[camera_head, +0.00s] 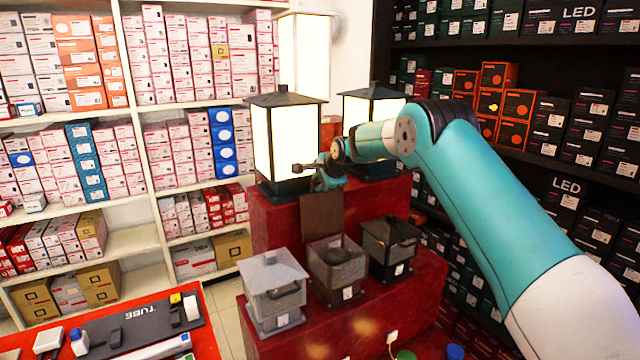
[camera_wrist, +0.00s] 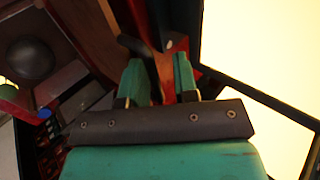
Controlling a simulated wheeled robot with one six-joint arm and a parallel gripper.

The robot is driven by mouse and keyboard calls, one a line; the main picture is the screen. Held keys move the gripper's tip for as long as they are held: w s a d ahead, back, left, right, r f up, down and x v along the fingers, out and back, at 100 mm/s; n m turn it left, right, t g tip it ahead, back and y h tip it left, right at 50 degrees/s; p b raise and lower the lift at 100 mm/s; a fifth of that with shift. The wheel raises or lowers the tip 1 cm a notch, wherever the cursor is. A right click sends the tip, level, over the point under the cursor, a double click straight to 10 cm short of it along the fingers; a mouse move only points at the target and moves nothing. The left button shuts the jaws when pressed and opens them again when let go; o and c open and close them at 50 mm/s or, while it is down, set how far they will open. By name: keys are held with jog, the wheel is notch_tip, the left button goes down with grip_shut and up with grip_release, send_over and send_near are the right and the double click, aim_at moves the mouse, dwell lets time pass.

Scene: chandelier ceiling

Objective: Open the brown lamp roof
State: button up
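The brown lamp (camera_head: 337,268) stands in the middle of the front row of small lamps on the red stand. Its roof (camera_head: 322,218) is raised upright at the back, so the box is open and a dark round bulb (camera_head: 340,256) shows inside. The bulb also shows at the left of the wrist view (camera_wrist: 30,60). My gripper (camera_head: 308,170) is just above the raised roof, in front of a lit lantern. In the wrist view its two green fingers (camera_wrist: 158,68) are apart. A dark bar shows near and between them; I cannot tell whether they touch it.
A grey lamp (camera_head: 273,290) stands left of the brown lamp and a black lamp (camera_head: 388,247) right of it. Tall lit lanterns (camera_head: 290,140) stand close behind on the upper step. Shelves of boxes line the back. A red table (camera_head: 205,335) is at lower left.

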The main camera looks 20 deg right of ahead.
jog(key=shift+s+d+f, duration=0.15)
jog(key=shift+d+f, duration=0.05)
jog(key=shift+f, duration=0.15)
jog(key=shift+s+d+r, duration=0.1)
jog(key=shift+s+r, duration=0.15)
jog(key=a+b+v, duration=0.1)
jog(key=b+v, duration=0.4)
jog(key=v, duration=1.2)
jog(key=shift+w+d+r+b, duration=0.2)
jog(key=shift+d+r+b, duration=0.1)
jog(key=shift+b, duration=0.1)
jog(key=shift+f, duration=0.1)
jog(key=s+a+f+n+g+y, duration=0.1)
jog(key=s+a+f+n+g, duration=0.1)
jog(key=s+a+n, duration=0.55)
jog(key=s+a+f+n+g+y, duration=0.25)
jog(key=s+a+n, duration=0.25)
jog(key=s+a, duration=0.6)
jog(key=s+a+f+n+g, duration=0.1)
jog(key=s+n, duration=0.4)
jog(key=s, duration=0.7)
jog(key=s+a+f+n+g, duration=0.2)
jog(key=s+f+n, duration=0.3)
jog(key=s, duration=0.7)
jog(key=shift+s+n+g, duration=0.2)
jog(key=shift+n+g, duration=0.45)
jog(key=shift+g, duration=0.1)
